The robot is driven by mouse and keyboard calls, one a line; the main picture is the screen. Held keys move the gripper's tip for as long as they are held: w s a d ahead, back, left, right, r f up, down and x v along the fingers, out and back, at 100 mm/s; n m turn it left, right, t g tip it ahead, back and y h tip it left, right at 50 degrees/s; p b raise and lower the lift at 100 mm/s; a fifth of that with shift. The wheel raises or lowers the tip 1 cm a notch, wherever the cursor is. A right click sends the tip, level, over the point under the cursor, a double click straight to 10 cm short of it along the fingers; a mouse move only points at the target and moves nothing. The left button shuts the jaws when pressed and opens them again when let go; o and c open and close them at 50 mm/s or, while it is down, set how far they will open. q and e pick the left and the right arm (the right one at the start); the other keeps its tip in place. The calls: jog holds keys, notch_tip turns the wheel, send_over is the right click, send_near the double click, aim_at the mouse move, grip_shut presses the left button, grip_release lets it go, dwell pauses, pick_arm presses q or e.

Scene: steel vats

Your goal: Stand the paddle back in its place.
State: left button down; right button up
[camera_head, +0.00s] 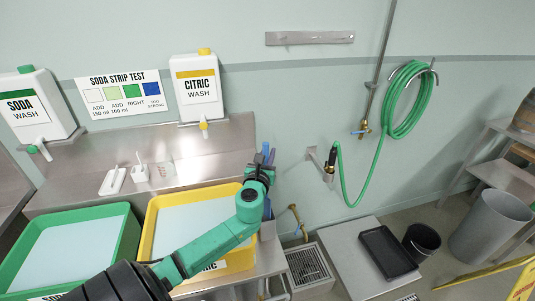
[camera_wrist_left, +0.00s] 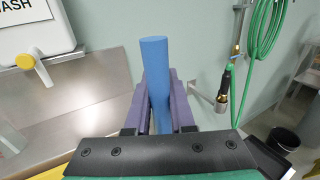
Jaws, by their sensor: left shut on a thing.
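The paddle shows as a round blue handle (camera_wrist_left: 154,60) standing upright in the left wrist view. My left gripper (camera_wrist_left: 160,100) has its purple fingers shut on either side of this handle. In the head view the left gripper (camera_head: 262,165) is at the right end of the steel bench, beside the yellow tub (camera_head: 150,225), with blue parts showing around it. A grey holder (camera_head: 267,231) is on the bench's right side below the gripper. The paddle's lower part is hidden by my gripper and arm, so I cannot tell whether it is inside the holder. My right gripper is not in view.
A green tub (camera_head: 130,240) stands left of the yellow one. The soda jug (camera_head: 35,105) and citric jug (camera_head: 198,88) are on wall shelves. A green hose (camera_head: 424,100) hangs at right. A floor grate (camera_head: 308,266) and black tray (camera_head: 388,252) lie right of the bench.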

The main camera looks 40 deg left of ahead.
pick_arm(q)
notch_tip(320, 180, down, 11)
jog(key=b, duration=0.8)
jog(key=shift+b, duration=0.35)
dwell(0.6)
jog(key=shift+r, duration=0.1)
jog(key=c, duration=0.7)
grip_release()
jog(key=b+v, duration=0.2)
jog(key=v, duration=1.2)
jog(key=shift+s+d, duration=0.2)
